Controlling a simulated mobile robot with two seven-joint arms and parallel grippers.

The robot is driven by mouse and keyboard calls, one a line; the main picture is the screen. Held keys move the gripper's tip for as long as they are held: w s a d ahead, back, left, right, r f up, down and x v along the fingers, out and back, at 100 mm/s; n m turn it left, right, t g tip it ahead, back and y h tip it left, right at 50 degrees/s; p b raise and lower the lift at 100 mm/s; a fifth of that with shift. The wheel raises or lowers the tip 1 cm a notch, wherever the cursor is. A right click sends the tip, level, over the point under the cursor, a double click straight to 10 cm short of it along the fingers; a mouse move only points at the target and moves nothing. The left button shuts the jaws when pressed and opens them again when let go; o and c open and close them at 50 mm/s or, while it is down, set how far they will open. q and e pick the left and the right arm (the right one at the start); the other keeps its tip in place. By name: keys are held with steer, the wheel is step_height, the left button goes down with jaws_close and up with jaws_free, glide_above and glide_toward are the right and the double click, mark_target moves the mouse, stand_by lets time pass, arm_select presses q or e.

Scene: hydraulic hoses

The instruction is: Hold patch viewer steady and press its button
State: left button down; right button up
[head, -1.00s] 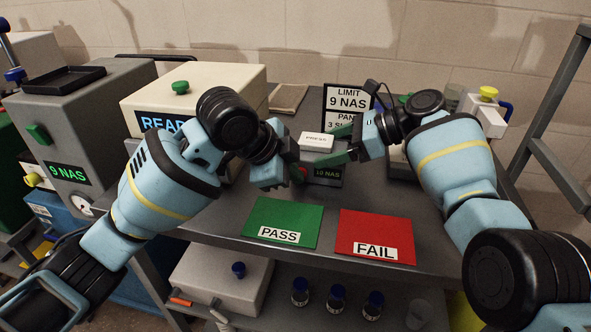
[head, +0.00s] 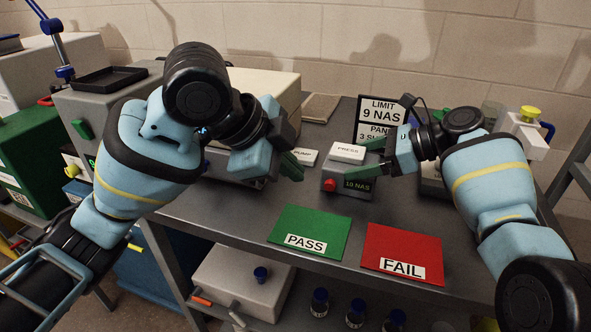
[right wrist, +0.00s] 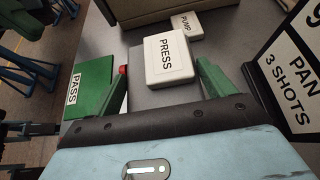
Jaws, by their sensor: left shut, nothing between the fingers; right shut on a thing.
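The patch viewer (head: 347,180) is a small grey box on the table with a white PRESS block on top, a red button (head: 329,185) and a display reading 10 NAS. My right gripper (head: 369,158) comes from the right and is shut on the viewer. In the right wrist view, the two green fingers of my right gripper (right wrist: 163,68) lie on either side of the PRESS block (right wrist: 171,57). My left gripper (head: 293,165) is shut and empty, left of the viewer and apart from the red button.
Green PASS (head: 309,229) and red FAIL (head: 402,250) mats lie in front of the viewer. A LIMIT 9 NAS sign (head: 379,112) stands behind it. A white PUMP block (head: 304,157) sits behind my left fingers. A large cream box (head: 262,82) is behind my left arm.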

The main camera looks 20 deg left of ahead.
steer(key=shift+f, duration=0.1)
steer(key=o, duration=1.1)
steer(key=shift+d, duration=0.1)
steer(key=v, duration=1.2)
